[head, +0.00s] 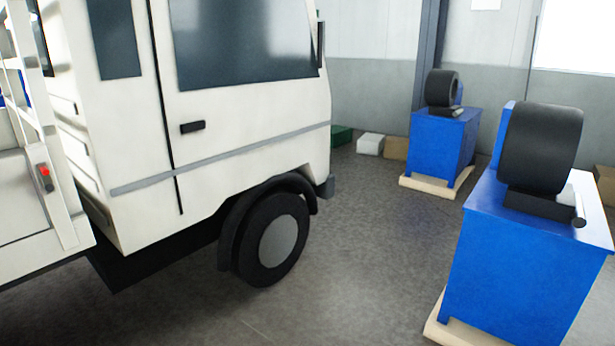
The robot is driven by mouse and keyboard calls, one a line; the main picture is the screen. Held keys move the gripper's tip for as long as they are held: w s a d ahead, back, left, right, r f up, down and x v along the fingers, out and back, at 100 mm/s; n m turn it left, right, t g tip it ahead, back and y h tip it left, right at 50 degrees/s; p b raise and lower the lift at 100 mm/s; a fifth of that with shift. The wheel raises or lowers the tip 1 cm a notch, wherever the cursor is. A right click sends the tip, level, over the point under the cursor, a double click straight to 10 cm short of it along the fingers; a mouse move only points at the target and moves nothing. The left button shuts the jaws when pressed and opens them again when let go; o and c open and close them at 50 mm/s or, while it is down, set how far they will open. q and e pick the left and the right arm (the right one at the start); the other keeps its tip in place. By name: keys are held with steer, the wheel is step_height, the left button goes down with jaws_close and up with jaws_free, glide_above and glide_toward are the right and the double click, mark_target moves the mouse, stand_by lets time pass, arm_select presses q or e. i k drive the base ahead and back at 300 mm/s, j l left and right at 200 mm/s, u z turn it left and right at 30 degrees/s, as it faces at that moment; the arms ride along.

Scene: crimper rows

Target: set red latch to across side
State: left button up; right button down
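A small red latch (45,171) sits on a grey plate on the white post at the far left, on the bed side of a white truck (230,130). It is small in the head view, and I cannot tell clearly which way it is set. Neither of my grippers shows in the head view, so nothing is seen touching the latch.
The truck's front wheel (270,240) stands on the grey floor. Two blue crimper machines (520,270) (440,145) stand on pale pallets at the right. Boxes (370,144) lie by the back wall. Floor between truck and machines is clear.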

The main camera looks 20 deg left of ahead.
mark_target(48, 180)
steer(key=i+j+u, duration=0.1)
steer(key=u, duration=0.35)
steer(key=i+u, duration=0.2)
steer(key=u, duration=0.2)
steer(key=i+u, duration=0.2)
steer(key=u, duration=0.25)
steer(key=i+u, duration=0.15)
steer(key=u, duration=0.25)
steer(key=i+l+u, duration=0.15)
steer(key=u, duration=0.3)
steer(key=i+l+u, duration=0.1)
steer(key=u, duration=0.35)
steer(key=i+l+u, duration=0.4)
steer(key=u, duration=0.15)
steer(key=l, duration=0.1)
